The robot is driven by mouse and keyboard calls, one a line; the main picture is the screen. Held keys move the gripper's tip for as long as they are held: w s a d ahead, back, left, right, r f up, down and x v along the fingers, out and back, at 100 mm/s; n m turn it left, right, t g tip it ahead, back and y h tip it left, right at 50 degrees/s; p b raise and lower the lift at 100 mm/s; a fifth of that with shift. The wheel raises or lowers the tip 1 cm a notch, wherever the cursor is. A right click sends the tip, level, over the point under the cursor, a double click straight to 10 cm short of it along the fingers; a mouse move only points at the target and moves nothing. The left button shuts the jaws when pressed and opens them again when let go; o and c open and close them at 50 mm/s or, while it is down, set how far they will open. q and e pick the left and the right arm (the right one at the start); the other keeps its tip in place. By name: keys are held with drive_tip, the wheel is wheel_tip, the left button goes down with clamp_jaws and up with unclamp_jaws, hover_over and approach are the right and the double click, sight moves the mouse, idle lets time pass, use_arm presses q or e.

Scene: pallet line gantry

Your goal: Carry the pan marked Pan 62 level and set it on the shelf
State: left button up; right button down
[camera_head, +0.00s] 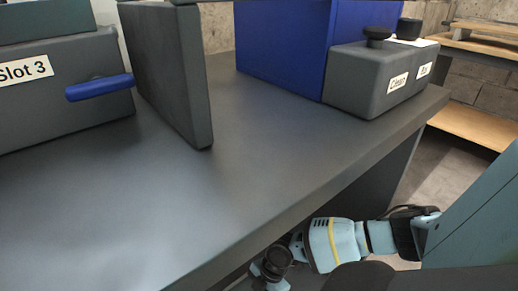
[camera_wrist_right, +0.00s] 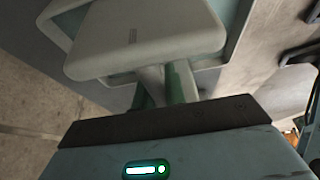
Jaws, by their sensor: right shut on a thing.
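No mark reading Pan 62 can be read in either view. In the right wrist view my right gripper (camera_wrist_right: 170,85) is shut on a pale grey-green flat thing with a raised rim (camera_wrist_right: 238,30), which looks like the pan. Pale gripper parts cover its middle, and its far side is cut off by the frame. In the head view my right arm comes in low at the right, beside the table edge, and its gripper is hidden or out of frame. My left gripper is in neither view.
A dark table (camera_head: 160,190) has a wide clear top. A drawer marked Slot 3 (camera_head: 60,110) with a blue handle (camera_head: 98,87) and an upright panel (camera_head: 165,75) stand left. A blue box (camera_head: 280,45) and grey labelled box (camera_head: 365,85) stand behind. Wooden shelving (camera_head: 480,125) is far right.

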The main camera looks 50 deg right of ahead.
drive_tip(key=shift+w+f, duration=0.1)
drive_tip(key=c, duration=1.5)
unclamp_jaws()
drive_tip(key=shift+o, duration=0.2)
drive_tip(key=p+v, duration=0.4)
drive_tip(key=v, duration=0.3)
drive_tip(key=shift+d+r, duration=0.1)
drive_tip(key=shift+r, duration=0.3)
